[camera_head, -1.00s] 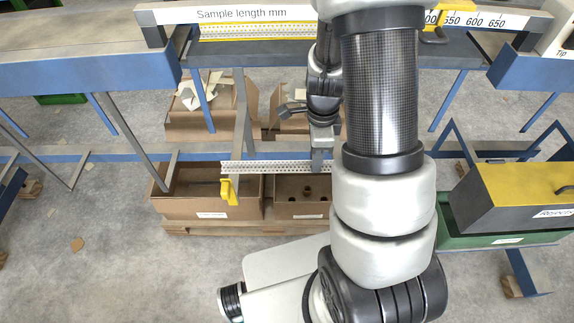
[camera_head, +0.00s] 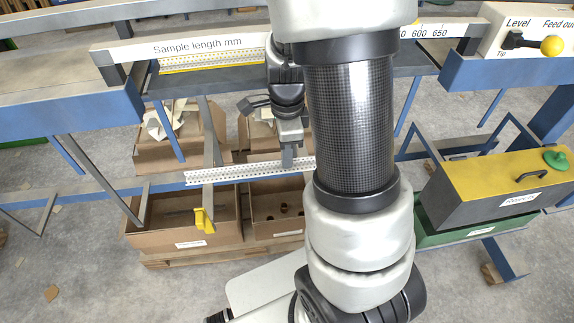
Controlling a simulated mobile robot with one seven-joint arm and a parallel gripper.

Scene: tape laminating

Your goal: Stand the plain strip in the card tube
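A long pale strip (camera_head: 235,173) with a dotted or perforated face runs roughly level across the middle of the picture, its right end hidden behind my arm. My gripper (camera_head: 288,157) is at the strip's right part, with its fingers down and apparently shut on it. The strip appears above the open cardboard boxes. In the right-hand front box (camera_head: 277,228) several small round brown openings show; they may be card tubes, but I cannot tell which is the task's tube. My forearm covers the box's right side.
The left front box (camera_head: 185,225) is open. A grey bar with a yellow end (camera_head: 204,220) hangs before it. A yellow-topped rejects box (camera_head: 500,185) is at right.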

